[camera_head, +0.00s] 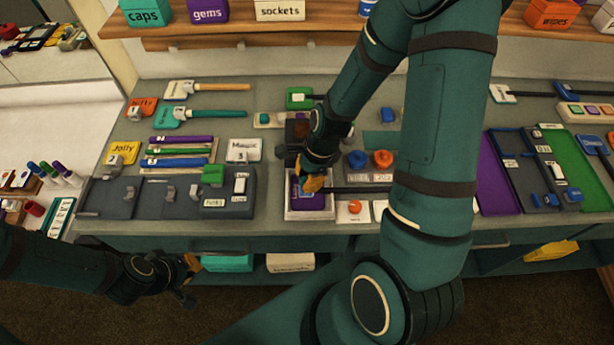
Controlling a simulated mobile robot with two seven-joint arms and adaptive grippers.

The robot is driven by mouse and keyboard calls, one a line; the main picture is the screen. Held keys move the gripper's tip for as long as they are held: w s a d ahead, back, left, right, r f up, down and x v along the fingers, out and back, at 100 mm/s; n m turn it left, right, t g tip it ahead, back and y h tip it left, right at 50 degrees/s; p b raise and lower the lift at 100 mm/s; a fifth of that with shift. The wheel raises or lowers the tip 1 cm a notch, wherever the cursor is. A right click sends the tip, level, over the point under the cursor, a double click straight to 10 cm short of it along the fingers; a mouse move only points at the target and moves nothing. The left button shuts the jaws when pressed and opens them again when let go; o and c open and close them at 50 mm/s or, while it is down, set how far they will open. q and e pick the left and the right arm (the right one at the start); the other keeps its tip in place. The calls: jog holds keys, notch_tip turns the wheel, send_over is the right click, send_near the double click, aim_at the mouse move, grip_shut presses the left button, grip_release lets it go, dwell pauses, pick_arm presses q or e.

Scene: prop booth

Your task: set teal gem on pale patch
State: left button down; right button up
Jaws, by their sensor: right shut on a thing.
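No pale patch shows clearly there; the gripper covers part of the pad. Another teal piece (264,118) sits on a pale strip behind. My left gripper (190,276) hangs in front of the counter, away from these things; its opening is unclear.
A grey latch panel (130,199) lies left of the tray. Orange and blue knobs (383,158) stand to the right, partly behind my right arm. A purple tray (499,182) and green tray (578,165) lie further right. A shelf (210,36) runs along the back.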

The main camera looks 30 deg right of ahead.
jog(key=shift+f, duration=0.1)
jog(key=shift+f+b, duration=0.75)
jog(key=shift+f, duration=0.05)
jog(key=shift+f+b, duration=0.7)
jog(key=shift+f, duration=0.3)
dwell(2.1)
jog(key=o, duration=1)
jog(key=shift+c, duration=0.2)
